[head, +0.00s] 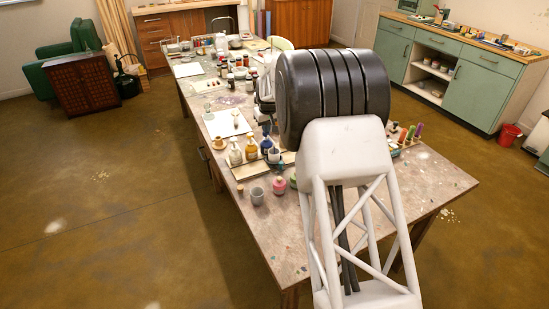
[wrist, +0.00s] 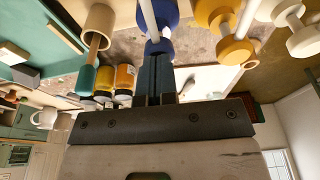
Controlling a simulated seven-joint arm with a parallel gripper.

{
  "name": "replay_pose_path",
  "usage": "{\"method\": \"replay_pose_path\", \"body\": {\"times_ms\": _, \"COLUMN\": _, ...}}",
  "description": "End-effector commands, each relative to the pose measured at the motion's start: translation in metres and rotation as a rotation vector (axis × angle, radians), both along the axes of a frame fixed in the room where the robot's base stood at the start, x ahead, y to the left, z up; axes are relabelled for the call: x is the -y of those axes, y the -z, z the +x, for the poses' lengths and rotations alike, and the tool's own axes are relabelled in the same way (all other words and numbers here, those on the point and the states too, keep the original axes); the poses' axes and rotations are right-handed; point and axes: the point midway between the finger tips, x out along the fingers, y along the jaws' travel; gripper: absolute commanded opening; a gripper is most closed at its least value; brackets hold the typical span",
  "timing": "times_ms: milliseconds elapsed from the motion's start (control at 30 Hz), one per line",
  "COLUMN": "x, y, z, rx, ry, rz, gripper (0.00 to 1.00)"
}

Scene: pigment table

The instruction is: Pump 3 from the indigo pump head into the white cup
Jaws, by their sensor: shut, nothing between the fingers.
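The indigo pump head (wrist: 160,40) is in the upper middle of the wrist view. My gripper (wrist: 157,58) is shut and empty, its fingertips right at the pump head; whether they touch it I cannot tell. In the head view the blue bottle (head: 266,145) stands at the right of a short row of pump bottles. A small white cup (head: 274,156) stands close in front of it; its contents cannot be made out.
A yellow pump (wrist: 225,20) and a cream pump (wrist: 290,18) stand beside the indigo one. A grey cup (head: 257,196) and a pink jar (head: 279,186) are in front of the row. Several small jars crowd the table behind. The near table end is mostly clear.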

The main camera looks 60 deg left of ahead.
Motion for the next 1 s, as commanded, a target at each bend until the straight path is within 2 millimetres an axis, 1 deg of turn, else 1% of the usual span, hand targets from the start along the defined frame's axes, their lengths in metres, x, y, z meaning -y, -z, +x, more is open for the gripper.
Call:
{"method": "replay_pose_path", "body": {"times_ms": 100, "x": 0.000, "y": 0.005, "z": 0.000, "rx": -0.001, "ry": 0.000, "rz": -0.002, "gripper": 0.00}}
{"method": "replay_pose_path", "body": {"times_ms": 433, "x": 0.001, "y": 0.005, "z": 0.000, "rx": -0.001, "ry": 0.000, "rz": -0.003, "gripper": 0.00}}
{"method": "replay_pose_path", "body": {"times_ms": 667, "x": 0.001, "y": -0.002, "z": 0.000, "rx": -0.001, "ry": 0.000, "rz": -0.004, "gripper": 0.00}}
{"method": "replay_pose_path", "body": {"times_ms": 1000, "x": 0.001, "y": -0.017, "z": 0.000, "rx": -0.001, "ry": 0.000, "rz": -0.003, "gripper": 0.00}}
